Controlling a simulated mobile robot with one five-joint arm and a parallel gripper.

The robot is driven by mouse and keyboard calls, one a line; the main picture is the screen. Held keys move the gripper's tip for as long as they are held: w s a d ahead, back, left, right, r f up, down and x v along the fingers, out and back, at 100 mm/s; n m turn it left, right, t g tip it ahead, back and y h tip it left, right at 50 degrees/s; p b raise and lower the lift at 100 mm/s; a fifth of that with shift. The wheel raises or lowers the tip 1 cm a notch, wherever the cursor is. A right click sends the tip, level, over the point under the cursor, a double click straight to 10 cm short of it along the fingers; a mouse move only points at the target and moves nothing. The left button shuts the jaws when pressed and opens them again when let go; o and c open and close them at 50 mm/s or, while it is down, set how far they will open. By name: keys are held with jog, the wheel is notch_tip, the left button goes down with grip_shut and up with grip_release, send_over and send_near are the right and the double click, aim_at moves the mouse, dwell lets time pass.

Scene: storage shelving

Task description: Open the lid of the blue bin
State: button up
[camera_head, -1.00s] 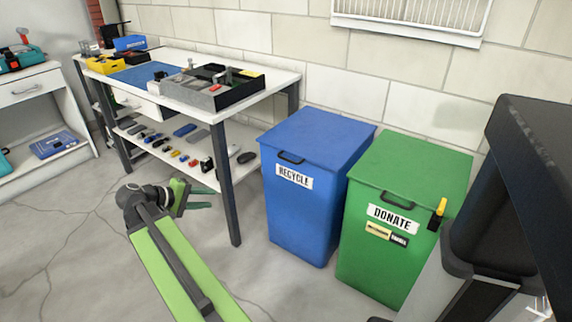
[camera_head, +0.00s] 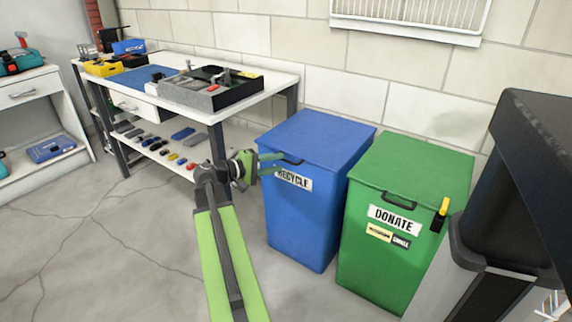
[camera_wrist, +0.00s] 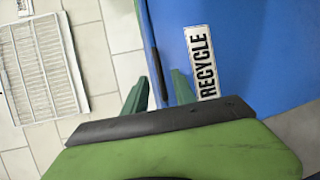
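The blue bin (camera_head: 310,215) stands in the middle of the head view, with its flat lid (camera_head: 318,137) shut and a white RECYCLE label (camera_head: 295,181) on its front. Its dark lid handle (camera_head: 292,159) is at the front edge of the lid. My gripper (camera_head: 280,163) is at the front left of the bin, close to the handle. In the wrist view my gripper (camera_wrist: 158,88) is open, with its two green fingers apart. The dark handle (camera_wrist: 158,75) shows beyond and between the fingertips there; I cannot tell whether they touch it.
A green bin (camera_head: 395,250) labelled DONATE stands close to the right of the blue bin. A workbench (camera_head: 240,93) with trays and tools is at the left. A dark bin (camera_head: 510,190) is at the right edge. The left floor is clear.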

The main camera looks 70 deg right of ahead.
aim_at(285, 161)
jog(key=x, duration=0.4)
jog(key=shift+s+d, duration=0.2)
jog(key=shift+d, duration=0.05)
grip_shut()
dwell(1.1)
